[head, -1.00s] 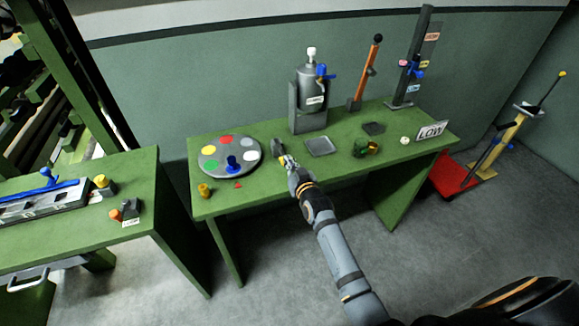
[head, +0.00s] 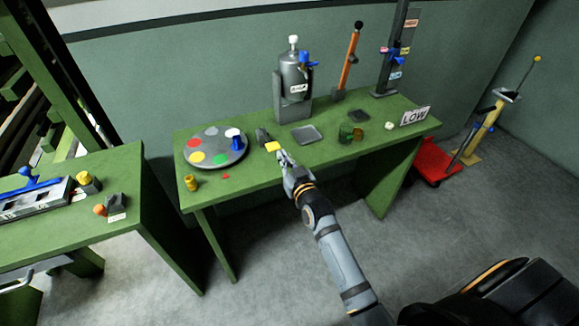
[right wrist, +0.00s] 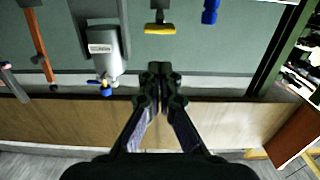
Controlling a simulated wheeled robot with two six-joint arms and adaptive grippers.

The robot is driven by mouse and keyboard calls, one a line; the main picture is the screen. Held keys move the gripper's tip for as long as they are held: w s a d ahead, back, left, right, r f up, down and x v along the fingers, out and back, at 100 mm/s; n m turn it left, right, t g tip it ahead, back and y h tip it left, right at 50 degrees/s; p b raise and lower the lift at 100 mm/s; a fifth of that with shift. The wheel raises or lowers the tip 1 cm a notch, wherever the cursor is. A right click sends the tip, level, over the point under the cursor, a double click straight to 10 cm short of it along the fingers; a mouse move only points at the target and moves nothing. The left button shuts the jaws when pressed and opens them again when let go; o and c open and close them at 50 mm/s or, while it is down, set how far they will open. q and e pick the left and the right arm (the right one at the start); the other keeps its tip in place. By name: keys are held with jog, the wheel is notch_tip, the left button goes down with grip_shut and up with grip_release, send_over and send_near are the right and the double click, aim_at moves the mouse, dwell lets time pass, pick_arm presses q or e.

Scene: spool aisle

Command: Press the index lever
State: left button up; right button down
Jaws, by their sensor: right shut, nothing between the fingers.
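The index lever (head: 273,147) has a yellow pad on a dark grey base, on the green table right of the turntable. In the right wrist view its yellow pad (right wrist: 160,29) is ahead of the fingers. The grey turntable (head: 216,163) carries several coloured spots and a blue peg (head: 237,143) at its right side. My right gripper (head: 282,156) is shut and empty, its tips close beside the yellow pad; I cannot tell if they touch. The shut fingertips also show in the right wrist view (right wrist: 160,76), apart from the pad in the picture. My left gripper is not in view.
A grey dispenser (head: 294,80) and an orange lever (head: 348,62) stand at the back. A grey square plate (head: 306,134), a green cup (head: 346,132) and a LOW sign (head: 415,116) are to the right. A yellow cylinder (head: 191,183) stands at the front left.

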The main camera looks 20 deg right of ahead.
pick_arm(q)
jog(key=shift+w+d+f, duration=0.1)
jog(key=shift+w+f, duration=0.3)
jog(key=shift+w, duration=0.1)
pick_arm(e)
jog(key=s, duration=0.4)
jog(key=shift+s+d+f, duration=0.1)
jog(key=s+f+g, duration=0.2)
jog(key=f, duration=0.8)
jog(key=s+f+g, duration=0.2)
jog(key=f+g, duration=0.1)
jog(key=f, duration=0.8)
jog(key=s+d+f+g, duration=0.1)
jog(key=s+f+g, duration=0.1)
jog(key=s+f, duration=0.55)
jog(key=s+d+f+g, duration=0.2)
jog(key=s+f, duration=0.2)
jog(key=f, duration=0.7)
jog(key=s+d+f+g, duration=0.1)
jog(key=s+f, duration=0.4)
jog(key=s, duration=0.5)
jog(key=s+d+f+g+h, duration=0.1)
jog(key=s+f+g, duration=0.3)
jog(key=s, duration=0.6)
jog(key=s+d+f+g, duration=0.2)
jog(key=s+f, duration=0.4)
jog(key=s, duration=0.4)
jog(key=shift+d+g, duration=0.25)
jog(key=shift+g, duration=0.05)
